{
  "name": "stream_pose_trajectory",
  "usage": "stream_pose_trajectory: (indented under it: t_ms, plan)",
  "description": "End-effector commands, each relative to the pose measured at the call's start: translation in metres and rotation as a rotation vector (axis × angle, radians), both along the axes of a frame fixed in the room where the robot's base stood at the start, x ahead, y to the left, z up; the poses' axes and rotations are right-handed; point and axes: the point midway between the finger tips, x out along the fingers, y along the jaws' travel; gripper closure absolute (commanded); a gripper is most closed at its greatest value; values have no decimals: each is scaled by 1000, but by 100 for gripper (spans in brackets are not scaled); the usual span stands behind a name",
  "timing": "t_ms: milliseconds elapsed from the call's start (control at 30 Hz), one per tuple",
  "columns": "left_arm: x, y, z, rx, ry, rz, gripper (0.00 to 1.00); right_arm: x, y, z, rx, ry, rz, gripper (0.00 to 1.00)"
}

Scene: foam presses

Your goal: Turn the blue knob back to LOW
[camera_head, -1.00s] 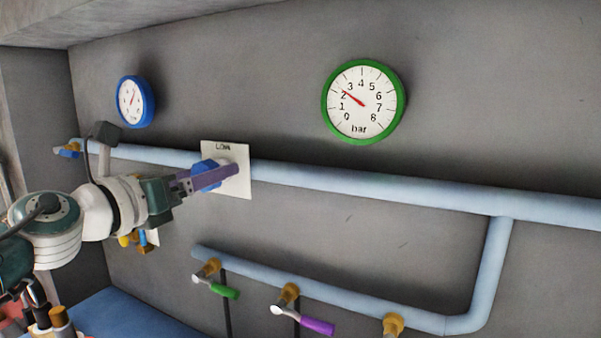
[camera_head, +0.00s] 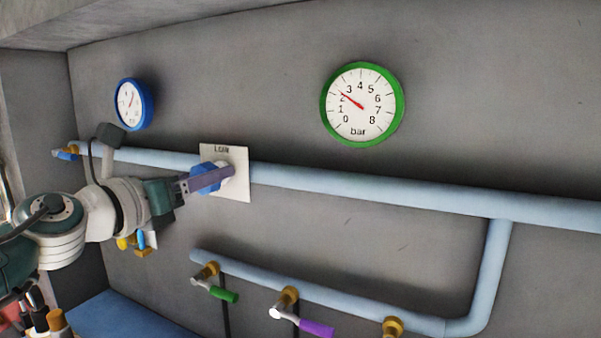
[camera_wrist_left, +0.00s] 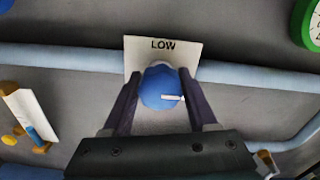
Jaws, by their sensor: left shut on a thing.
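The blue knob (camera_head: 205,177) sits in front of a white plate (camera_head: 238,160) on the wall pipe. In the left wrist view the plate (camera_wrist_left: 185,48) reads LOW at its top, and the knob (camera_wrist_left: 158,88) is a round blue body with a white pointer mark directed to the right, not up at LOW. My left gripper (camera_head: 222,178) is shut on the knob. In the left wrist view its two purple fingers (camera_wrist_left: 160,92) stand on either side of the knob. In the head view a finger hides part of the knob. My right gripper is in neither current view.
A blue-rimmed gauge (camera_head: 132,103) and a green-rimmed gauge (camera_head: 361,104), with its needle near 2, hang above the pipe (camera_head: 400,192). Below, a lower pipe has valves with a green handle (camera_head: 222,294) and a purple handle (camera_head: 316,328). A blue surface (camera_head: 125,318) lies bottom left.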

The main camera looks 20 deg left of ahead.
Motion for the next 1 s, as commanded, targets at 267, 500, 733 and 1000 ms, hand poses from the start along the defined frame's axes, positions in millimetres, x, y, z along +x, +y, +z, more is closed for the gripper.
stream_pose_trajectory:
  t_ms: [267,500,733,1000]
  plan:
    - [0,0,0,-5,0,0,97,0,0,0,0,0,0,50]
    - [0,0,1,-73,7,0,97,0,0,4,0,0,0,50]
    - [0,1,1,-234,20,1,97,0,-1,10,-2,0,1,50]
    - [0,2,0,-486,39,0,97,0,-1,18,-5,-1,4,50]
